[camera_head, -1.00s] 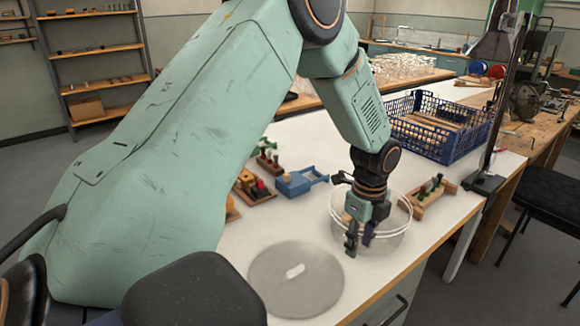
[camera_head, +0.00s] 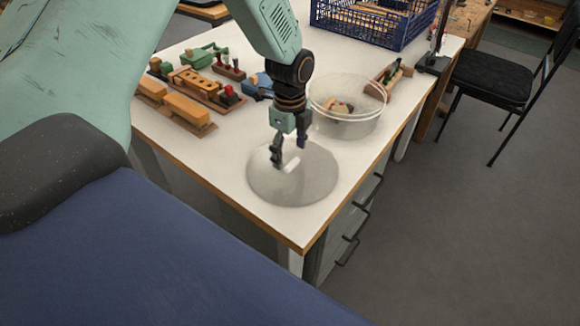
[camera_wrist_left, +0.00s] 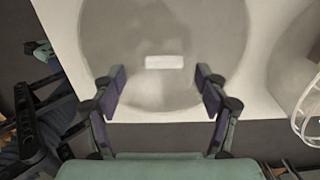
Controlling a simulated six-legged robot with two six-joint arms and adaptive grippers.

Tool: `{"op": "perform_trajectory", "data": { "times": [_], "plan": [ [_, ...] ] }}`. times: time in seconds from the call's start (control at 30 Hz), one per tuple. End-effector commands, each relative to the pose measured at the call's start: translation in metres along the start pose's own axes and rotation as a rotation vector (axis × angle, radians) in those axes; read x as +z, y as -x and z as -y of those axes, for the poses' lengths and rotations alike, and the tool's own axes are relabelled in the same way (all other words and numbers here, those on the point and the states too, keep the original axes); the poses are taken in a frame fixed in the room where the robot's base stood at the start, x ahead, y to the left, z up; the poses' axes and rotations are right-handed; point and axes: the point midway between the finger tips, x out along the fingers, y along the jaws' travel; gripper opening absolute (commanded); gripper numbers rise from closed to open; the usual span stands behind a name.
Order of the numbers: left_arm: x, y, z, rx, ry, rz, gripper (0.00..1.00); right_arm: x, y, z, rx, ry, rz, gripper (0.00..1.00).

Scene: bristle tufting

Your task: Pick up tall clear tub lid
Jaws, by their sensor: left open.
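The tall clear tub lid (camera_head: 300,188) is a round grey translucent disc with a white bar handle (camera_head: 292,164) at its centre. It lies flat on the white table near its front corner. My left gripper (camera_head: 289,161) is open above the lid, with its fingers pointing down around the handle area. In the left wrist view the lid (camera_wrist_left: 200,40) fills the upper middle, and the white handle (camera_wrist_left: 164,62) lies ahead of and between the open fingertips (camera_wrist_left: 160,78). The clear tub (camera_head: 347,128) stands open behind the lid, with small pieces inside. My right gripper is not in view.
Wooden blocks and tool holders (camera_head: 185,105) stand at the table's left. A blue item (camera_head: 256,86) is behind my gripper. A blue crate (camera_head: 372,24) is at the back. The table's front edge (camera_head: 345,195) is close to the lid.

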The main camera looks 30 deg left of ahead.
Motion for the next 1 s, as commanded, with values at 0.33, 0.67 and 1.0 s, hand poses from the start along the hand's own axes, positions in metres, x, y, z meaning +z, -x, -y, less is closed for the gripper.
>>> {"op": "perform_trajectory", "data": {
  "times": [0.33, 0.67, 1.0],
  "plan": [
    [-0.004, -0.028, 0.005, -0.001, -0.002, 0.002, 0.74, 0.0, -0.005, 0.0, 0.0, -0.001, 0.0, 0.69],
    [-0.003, -0.028, 0.004, -0.001, -0.001, 0.001, 0.57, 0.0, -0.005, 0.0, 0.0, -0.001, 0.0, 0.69],
    [-0.001, -0.028, 0.002, 0.0, -0.001, 0.001, 0.29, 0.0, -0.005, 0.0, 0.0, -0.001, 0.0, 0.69]
  ]
}}
